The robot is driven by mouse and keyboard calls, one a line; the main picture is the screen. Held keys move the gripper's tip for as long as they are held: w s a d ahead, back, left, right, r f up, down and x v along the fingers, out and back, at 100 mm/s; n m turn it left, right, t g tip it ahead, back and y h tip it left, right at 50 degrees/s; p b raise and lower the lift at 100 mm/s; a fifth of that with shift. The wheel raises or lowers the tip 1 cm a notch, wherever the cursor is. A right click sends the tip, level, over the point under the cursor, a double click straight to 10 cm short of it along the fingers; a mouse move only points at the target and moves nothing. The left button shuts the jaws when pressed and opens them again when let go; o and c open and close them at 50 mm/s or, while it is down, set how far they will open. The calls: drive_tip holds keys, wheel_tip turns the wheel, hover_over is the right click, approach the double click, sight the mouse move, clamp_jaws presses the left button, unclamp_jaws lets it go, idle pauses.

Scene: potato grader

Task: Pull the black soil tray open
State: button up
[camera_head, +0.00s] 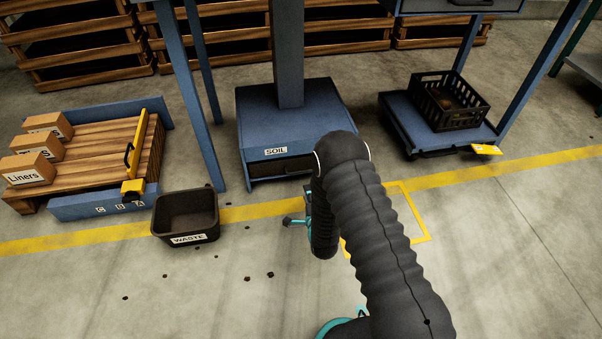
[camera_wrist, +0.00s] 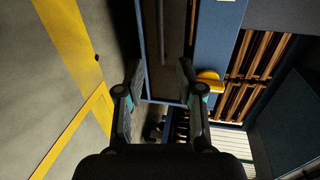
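The black soil tray (camera_head: 268,171) sits low in the blue cabinet (camera_head: 257,118) marked SOIL, its dark front within the blue frame. My arm hides the right end of the cabinet front. My gripper (camera_head: 296,221) is low in front of the cabinet, partly hidden behind my arm. In the wrist view my gripper (camera_wrist: 160,68) has its two fingers spread apart with nothing between them. Beyond the fingertips is the tray's dark front (camera_wrist: 175,42), with a thin grey bar along it. I cannot tell whether a finger touches it.
A black WASTE bin (camera_head: 186,214) stands on the floor left of the cabinet. A pallet with Liners boxes (camera_head: 29,169) is farther left. A black crate (camera_head: 447,101) rests on a blue platform at right. Blue posts flank the cabinet. The floor in front is mostly clear, with dark bits.

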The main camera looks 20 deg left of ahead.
sight(301, 171)
drive_tip(key=b+x, duration=0.1)
drive_tip(key=x, duration=1.2)
drive_tip(key=shift+w+a, duration=0.1)
drive_tip(key=shift+w, duration=0.15)
